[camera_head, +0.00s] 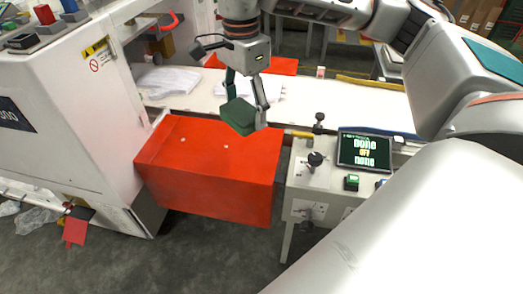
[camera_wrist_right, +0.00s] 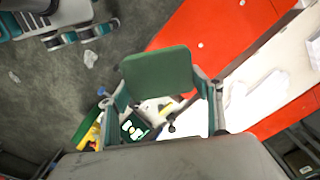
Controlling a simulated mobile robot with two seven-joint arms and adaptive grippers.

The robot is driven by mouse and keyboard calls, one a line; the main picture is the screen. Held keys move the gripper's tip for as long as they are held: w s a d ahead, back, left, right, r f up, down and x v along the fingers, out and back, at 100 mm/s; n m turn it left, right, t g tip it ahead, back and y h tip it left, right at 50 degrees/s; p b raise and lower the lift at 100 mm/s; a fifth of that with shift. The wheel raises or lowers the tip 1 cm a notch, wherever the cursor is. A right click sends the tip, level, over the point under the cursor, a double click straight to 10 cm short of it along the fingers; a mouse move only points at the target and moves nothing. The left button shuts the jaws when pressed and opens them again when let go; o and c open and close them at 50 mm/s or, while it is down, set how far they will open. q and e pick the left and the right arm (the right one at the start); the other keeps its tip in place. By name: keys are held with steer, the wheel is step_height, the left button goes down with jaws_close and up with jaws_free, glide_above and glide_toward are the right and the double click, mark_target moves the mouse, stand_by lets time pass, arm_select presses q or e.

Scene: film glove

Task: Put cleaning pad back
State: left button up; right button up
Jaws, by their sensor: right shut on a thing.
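The cleaning pad is a dark green block (camera_head: 240,116), seen in the head view above the far right part of the red-orange box top. My right gripper (camera_head: 246,98) is shut on the pad, one finger on each side. In the right wrist view the pad (camera_wrist_right: 157,70) sits between the two fingertips of this gripper (camera_wrist_right: 163,88). A grey and teal gripper, which seems to be my left one (camera_wrist_right: 72,38), shows at the upper left of the wrist view; its opening is unclear. It is not in the head view.
The red-orange box (camera_head: 205,180) juts from the white machine (camera_head: 70,110). A white conveyor surface (camera_head: 200,103) with pale film bundles (camera_head: 170,80) runs behind it. A control panel with a display (camera_head: 364,150) and knobs stands at the right.

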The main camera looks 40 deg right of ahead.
mark_target(256, 166)
steer(key=d+m+p, duration=0.1)
steer(key=r+m+p, duration=0.1)
steer(key=m, duration=0.1)
steer(key=shift+w+d+r+m, duration=0.15)
steer(key=shift+d+r+m, duration=0.05)
steer(key=shift+d+m, duration=0.15)
steer(key=f, duration=0.7)
steer(key=f+m, duration=0.1)
steer(key=f, duration=0.5)
steer(key=d+f+m+b, duration=0.1)
steer(key=f, duration=0.6)
steer(key=shift+w+f, duration=0.1)
steer(key=shift+f, duration=0.25)
arm_select(q)
steer(key=shift+s+a+f+g, duration=0.2)
steer(key=shift+s+a+f, duration=0.15)
steer(key=shift+s+f, duration=0.25)
steer(key=shift+s+a+f+g, duration=0.2)
steer(key=shift+s+a+f, duration=0.1)
steer(key=shift+s+f, duration=0.25)
steer(key=shift+r, duration=0.1)
arm_select(e)
steer(key=shift+f, duration=0.1)
steer(key=o, duration=1)
